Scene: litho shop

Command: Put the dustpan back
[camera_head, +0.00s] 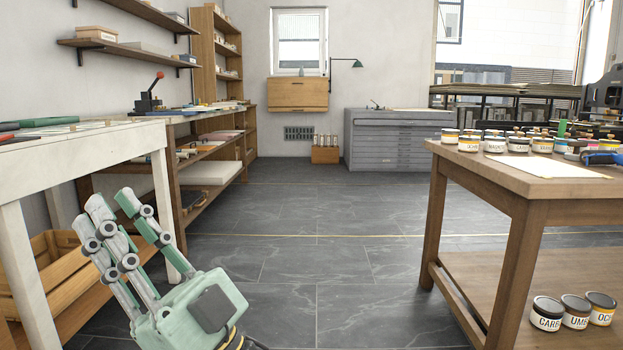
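I cannot make out a dustpan in the head view.
A white table (100,139) stands at left, with a wooden crate (72,295) beneath it. A wooden shelf bench (215,158) runs behind. A wooden table (500,178) with several ink cans stands at right. The dark tiled floor (330,265) between is clear.

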